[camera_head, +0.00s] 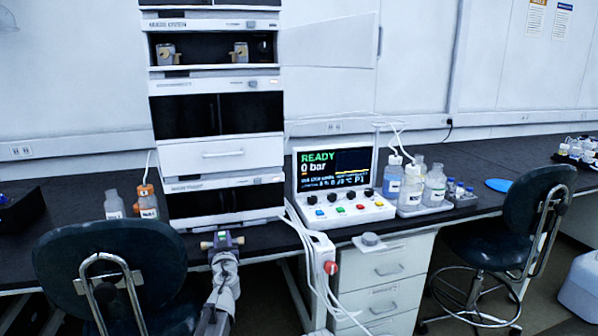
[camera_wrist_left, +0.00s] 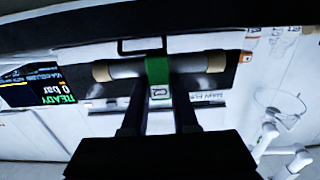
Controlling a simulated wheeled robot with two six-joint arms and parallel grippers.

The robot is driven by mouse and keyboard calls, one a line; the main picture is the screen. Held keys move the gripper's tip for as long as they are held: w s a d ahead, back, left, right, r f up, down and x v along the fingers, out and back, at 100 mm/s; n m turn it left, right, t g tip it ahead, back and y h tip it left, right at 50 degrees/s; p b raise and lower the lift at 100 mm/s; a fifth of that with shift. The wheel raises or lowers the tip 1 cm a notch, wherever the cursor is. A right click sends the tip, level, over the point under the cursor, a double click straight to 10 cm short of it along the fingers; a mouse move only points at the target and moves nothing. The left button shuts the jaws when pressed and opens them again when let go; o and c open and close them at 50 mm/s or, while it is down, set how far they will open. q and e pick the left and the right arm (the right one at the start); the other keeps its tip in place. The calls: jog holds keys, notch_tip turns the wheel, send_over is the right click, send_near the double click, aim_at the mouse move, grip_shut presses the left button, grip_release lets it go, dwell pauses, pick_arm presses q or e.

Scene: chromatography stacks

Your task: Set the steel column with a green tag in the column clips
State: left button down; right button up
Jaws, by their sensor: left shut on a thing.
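The steel column (camera_wrist_left: 122,69) lies level across my left gripper (camera_wrist_left: 159,100) in the left wrist view. Its green tag (camera_wrist_left: 157,75) sits at the middle, between the two fingers. In the head view my left gripper (camera_head: 223,240) is shut on the column (camera_head: 206,245), in front of the bench edge and below the instrument stack. The tag is hard to make out there. Two clip-like metal fittings, a left one (camera_head: 165,54) and a right one (camera_head: 240,52), stand in the dark open bay high in the stack, well above the gripper. My right gripper is not in view.
The bay's door (camera_head: 330,40) is swung open to the right. A control box (camera_head: 338,185) reading READY, 0 bar stands right of the stack. Bottles (camera_head: 147,203) stand to its left. Chairs (camera_head: 110,265) stand before the bench.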

pick_arm(q)
jog(key=shift+s+d+r+p, duration=0.2)
jog(key=shift+s+r+p, duration=0.1)
jog(key=shift+s, duration=0.3)
jog(key=shift+s+d+r+p, duration=0.2)
jog(key=shift+s+r, duration=0.1)
jog(key=shift+s, duration=0.25)
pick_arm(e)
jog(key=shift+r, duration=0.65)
